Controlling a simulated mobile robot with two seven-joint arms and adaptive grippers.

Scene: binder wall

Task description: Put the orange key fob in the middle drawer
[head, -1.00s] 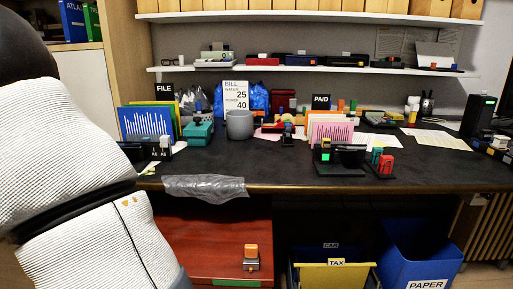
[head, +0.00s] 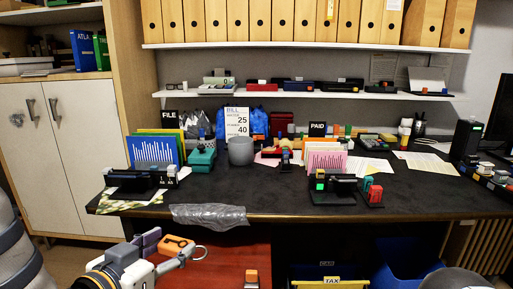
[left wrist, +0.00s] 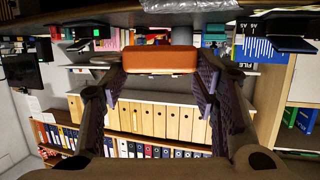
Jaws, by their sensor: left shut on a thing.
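My left gripper (head: 172,247) is low at the left in the head view, in front of the desk edge. It is shut on the orange key fob (head: 177,243), whose metal ring sticks out to the right. In the left wrist view the orange fob (left wrist: 160,60) spans the space between the two fingers. A red surface (head: 225,262) lies below the desk, to the right of the gripper; I cannot tell which drawer it belongs to. My right gripper is not in view.
The dark desk (head: 260,190) overhangs the red surface, and a crumpled plastic sheet (head: 209,215) hangs at its front edge. A blue bin (head: 405,262) and a yellow TAX folder (head: 330,284) are at the right.

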